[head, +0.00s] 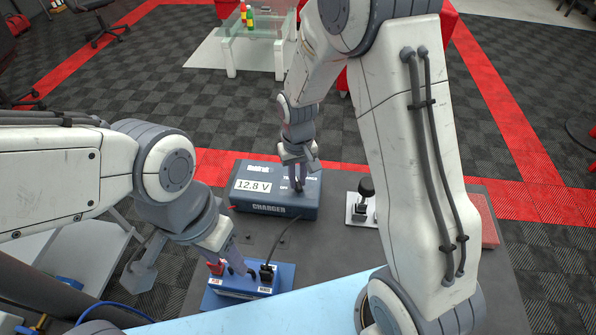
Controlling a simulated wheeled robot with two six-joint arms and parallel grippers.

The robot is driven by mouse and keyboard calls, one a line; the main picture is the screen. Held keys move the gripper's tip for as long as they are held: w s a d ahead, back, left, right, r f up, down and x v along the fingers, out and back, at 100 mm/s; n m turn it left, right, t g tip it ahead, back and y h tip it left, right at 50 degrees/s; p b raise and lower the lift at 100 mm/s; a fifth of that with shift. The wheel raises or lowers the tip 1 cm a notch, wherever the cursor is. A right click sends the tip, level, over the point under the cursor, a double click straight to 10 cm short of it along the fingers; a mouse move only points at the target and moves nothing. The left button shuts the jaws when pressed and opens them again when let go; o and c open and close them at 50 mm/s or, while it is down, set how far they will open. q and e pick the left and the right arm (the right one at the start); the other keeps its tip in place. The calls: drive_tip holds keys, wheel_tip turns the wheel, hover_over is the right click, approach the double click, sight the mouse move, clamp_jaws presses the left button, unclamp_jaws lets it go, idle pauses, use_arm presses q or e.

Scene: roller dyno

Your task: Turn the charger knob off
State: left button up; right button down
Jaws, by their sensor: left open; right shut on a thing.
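The blue charger box (275,209) stands on the dark bench top, and its white display (253,186) reads 12.8 V. My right gripper (299,184) points down at the right part of the charger's top panel. It is shut on the charger knob, which its fingers mostly hide, so the knob's setting cannot be read. My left gripper (243,266) is open, low over the blue battery (240,285) in front of the charger. It is between the red clamp (216,267) and the black clamp (267,272).
A black lever on a pale plate (357,216) stands right of the charger. A red block (484,222) lies farther right, partly behind my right arm. A dark cable (284,235) runs up from the black clamp. A glass table (255,40) stands behind on the checkered floor.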

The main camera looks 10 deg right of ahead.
sight(298, 181)
drive_tip(key=n+p, duration=0.1)
drive_tip(key=n, duration=0.5)
drive_tip(key=shift+d+r, duration=0.1)
drive_tip(key=shift+d, duration=0.05)
drive_tip(key=n, duration=0.3)
drive_tip(key=shift+n+p, duration=0.35)
drive_tip(key=shift+n, duration=0.05)
drive_tip(key=shift+w+n, duration=0.15)
drive_tip(key=shift+n, duration=1.25)
drive_tip(key=c, duration=0.8)
unclamp_jaws()
wheel_tip(298, 181, up, 10)
drive_tip(key=shift+r+b, duration=0.25)
drive_tip(key=shift+b, duration=0.1)
